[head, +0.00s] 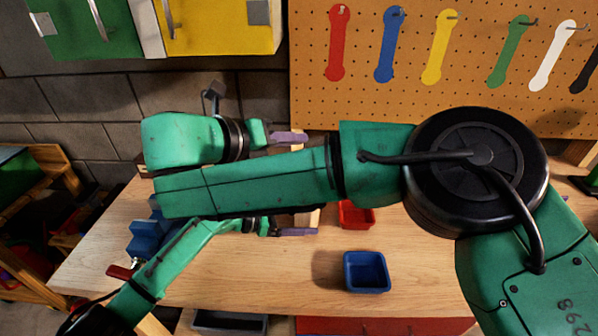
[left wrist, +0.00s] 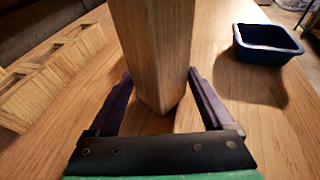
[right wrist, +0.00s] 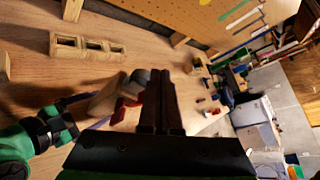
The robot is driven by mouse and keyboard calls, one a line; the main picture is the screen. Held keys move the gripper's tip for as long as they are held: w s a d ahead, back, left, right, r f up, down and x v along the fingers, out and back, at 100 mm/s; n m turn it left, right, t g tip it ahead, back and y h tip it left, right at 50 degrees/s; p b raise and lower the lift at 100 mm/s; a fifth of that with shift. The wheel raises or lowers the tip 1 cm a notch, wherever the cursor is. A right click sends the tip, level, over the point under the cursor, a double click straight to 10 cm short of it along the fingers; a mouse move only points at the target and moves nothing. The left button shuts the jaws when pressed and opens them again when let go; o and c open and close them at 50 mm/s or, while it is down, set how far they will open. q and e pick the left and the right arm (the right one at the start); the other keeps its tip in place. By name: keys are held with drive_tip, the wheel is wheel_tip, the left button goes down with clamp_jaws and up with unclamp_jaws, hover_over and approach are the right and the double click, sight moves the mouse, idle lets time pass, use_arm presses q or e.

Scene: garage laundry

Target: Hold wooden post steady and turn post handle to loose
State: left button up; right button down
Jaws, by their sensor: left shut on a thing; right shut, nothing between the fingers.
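The wooden post (left wrist: 155,50) stands between the fingers of my left gripper (left wrist: 160,100) in the left wrist view. That gripper is shut on it low down, near the tabletop. In the head view my left gripper (head: 292,231) shows below my right arm, which hides most of the post. The post (right wrist: 106,97) also shows tilted in the right wrist view, with a grey rounded piece (right wrist: 140,77) by its upper end; I cannot tell whether this is the handle. My right gripper (right wrist: 160,103) is shut and empty, close beside the post top. It also shows in the head view (head: 290,137).
A blue bin (head: 366,274) and a red bin (head: 357,216) stand on the wooden workbench (head: 230,275). A wooden block with square openings (right wrist: 85,47) lies behind the post. A pegboard (head: 460,80) with coloured wrenches rises at the back.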

drive_tip(key=w+d+r+m+y, duration=0.3)
drive_tip(key=d+r+m+y, duration=0.1)
drive_tip(key=d+r, duration=0.4)
drive_tip(key=w+d+r+m+y, duration=0.3)
drive_tip(key=d+r+m+y, duration=0.15)
drive_tip(key=d+r, duration=0.3)
drive_tip(key=s+a+f+n+g+y, duration=0.1)
drive_tip(key=a+f+n+g+y, duration=0.15)
drive_tip(key=f+y, duration=0.4)
drive_tip(key=s+a+f+n+g+y, duration=0.1)
drive_tip(key=a+f+n+y, duration=0.2)
drive_tip(key=f, duration=0.7)
drive_tip(key=s+d+f+m+t+y, duration=0.1)
drive_tip(key=s+d+f+y, duration=0.25)
drive_tip(key=s, duration=0.35)
drive_tip(key=s+d+f+m+t+y, duration=0.1)
drive_tip(key=s+d+f+y, duration=0.1)
drive_tip(key=s+f, duration=0.35)
drive_tip(key=s+a+r+x, duration=0.1)
drive_tip(key=x, duration=1.2)
drive_tip(key=shift+s+a, duration=0.15)
drive_tip(key=shift+s, duration=0.05)
